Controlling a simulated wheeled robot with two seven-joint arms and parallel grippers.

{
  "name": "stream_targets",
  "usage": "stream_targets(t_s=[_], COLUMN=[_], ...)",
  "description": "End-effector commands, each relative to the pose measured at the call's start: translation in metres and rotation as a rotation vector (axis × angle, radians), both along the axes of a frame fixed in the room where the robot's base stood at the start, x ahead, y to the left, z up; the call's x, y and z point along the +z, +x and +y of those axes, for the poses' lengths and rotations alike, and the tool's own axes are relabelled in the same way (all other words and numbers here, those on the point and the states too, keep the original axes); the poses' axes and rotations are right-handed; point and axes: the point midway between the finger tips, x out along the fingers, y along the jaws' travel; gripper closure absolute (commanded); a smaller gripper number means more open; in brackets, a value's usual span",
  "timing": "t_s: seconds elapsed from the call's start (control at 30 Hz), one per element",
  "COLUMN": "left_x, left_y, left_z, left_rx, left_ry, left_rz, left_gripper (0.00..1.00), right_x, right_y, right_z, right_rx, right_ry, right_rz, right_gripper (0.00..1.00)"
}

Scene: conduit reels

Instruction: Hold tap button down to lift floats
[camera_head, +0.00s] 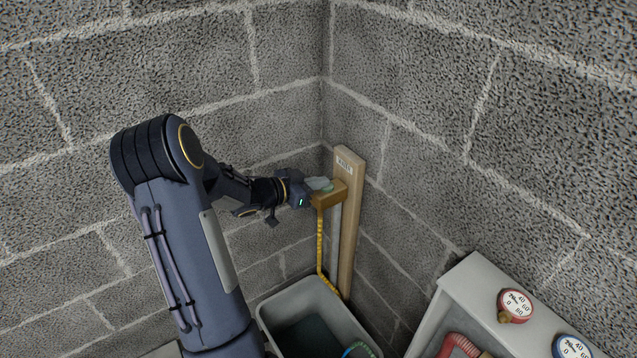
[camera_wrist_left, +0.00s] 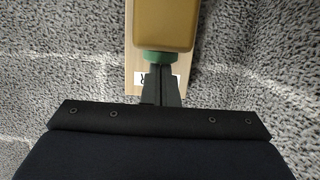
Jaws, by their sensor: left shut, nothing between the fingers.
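The tap is a brass-coloured box (camera_head: 330,197) on an upright wooden post (camera_head: 350,165) in the wall corner. Its green button (camera_head: 327,187) is on top, partly hidden by my fingers. My left gripper (camera_head: 319,184) is shut and empty, with its fingertips at the button. In the left wrist view, the closed fingertips (camera_wrist_left: 165,68) meet the edge of the green button (camera_wrist_left: 165,57), beside the brass-coloured tap box (camera_wrist_left: 164,22). I cannot tell how far the button is pressed. No floats can be made out. My right gripper is not in view.
A yellow hose (camera_head: 320,245) runs from the tap down to a grey tub (camera_head: 272,312) with a dark inside. A grey cabinet (camera_head: 474,285) with a red gauge (camera_head: 516,306) and a blue gauge (camera_head: 573,348) stands at the lower right. Block walls close the corner.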

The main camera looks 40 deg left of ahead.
Motion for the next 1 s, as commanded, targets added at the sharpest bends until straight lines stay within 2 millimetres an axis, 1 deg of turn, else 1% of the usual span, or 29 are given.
stream_targets(t_s=[0.03, 0.17, 0.27, 0.6, 0.7, 0.83, 1.0], left_x=[-0.006, -0.006, -0.005, 0.012, 0.015, 0.018, 0.019], left_y=[-0.002, -0.002, -0.008, -0.058, -0.068, -0.073, -0.074], left_z=[-0.001, -0.001, 0.002, 0.017, 0.02, 0.021, 0.021], left_rx=[0.0, 0.0, 0.002, 0.003, 0.003, 0.0, 0.0], left_ry=[-0.002, -0.002, -0.001, 0.002, 0.0, 0.0, 0.0], left_rz=[0.013, 0.013, 0.014, 0.005, 0.004, 0.002, 0.001], left_gripper=[1.0, 1.0, 1.0, 1.0, 1.0, 1.0, 1.0], right_x=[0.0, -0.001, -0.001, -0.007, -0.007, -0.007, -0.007], right_y=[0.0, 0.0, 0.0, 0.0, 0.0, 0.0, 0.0], right_z=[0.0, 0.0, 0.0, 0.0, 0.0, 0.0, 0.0], right_rx=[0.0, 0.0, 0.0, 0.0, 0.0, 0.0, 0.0], right_ry=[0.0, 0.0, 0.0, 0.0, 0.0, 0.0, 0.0], right_rz=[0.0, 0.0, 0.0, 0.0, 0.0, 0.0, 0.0], right_gripper=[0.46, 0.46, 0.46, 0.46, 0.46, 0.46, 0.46])
